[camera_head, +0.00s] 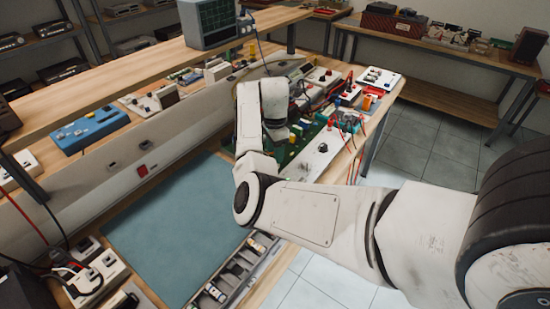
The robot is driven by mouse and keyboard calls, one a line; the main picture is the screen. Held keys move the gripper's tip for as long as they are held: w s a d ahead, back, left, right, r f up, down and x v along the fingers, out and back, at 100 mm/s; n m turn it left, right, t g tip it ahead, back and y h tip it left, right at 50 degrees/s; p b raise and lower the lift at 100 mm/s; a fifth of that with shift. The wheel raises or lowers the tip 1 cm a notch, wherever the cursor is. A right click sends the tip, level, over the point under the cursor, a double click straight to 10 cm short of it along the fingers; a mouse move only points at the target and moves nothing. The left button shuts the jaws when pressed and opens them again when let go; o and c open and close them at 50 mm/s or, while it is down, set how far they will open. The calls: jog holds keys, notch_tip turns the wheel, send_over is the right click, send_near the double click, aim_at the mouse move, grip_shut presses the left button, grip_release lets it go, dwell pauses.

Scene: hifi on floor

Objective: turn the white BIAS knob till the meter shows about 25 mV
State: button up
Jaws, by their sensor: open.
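My arm reaches in from the right across the bench, and its white end links stand over the boards at the middle. My gripper's fingers do not show; the arm's own links hide them. I cannot make out the white BIAS knob or a meter reading. A white panel (322,147) with a small dark knob lies just right of the arm's end, beside a green circuit board (294,151) that the arm partly covers.
A blue-grey mat (180,230) lies bare on the bench. A compartment tray (232,277) lines its front edge. A grey instrument with a green screen (215,15) stands on the upper shelf. Red leads (352,138) and small devices crowd the bench's right end.

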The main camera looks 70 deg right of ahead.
notch_tip(320, 180, up, 7)
jog(key=shift+b, duration=0.3)
dwell(0.6)
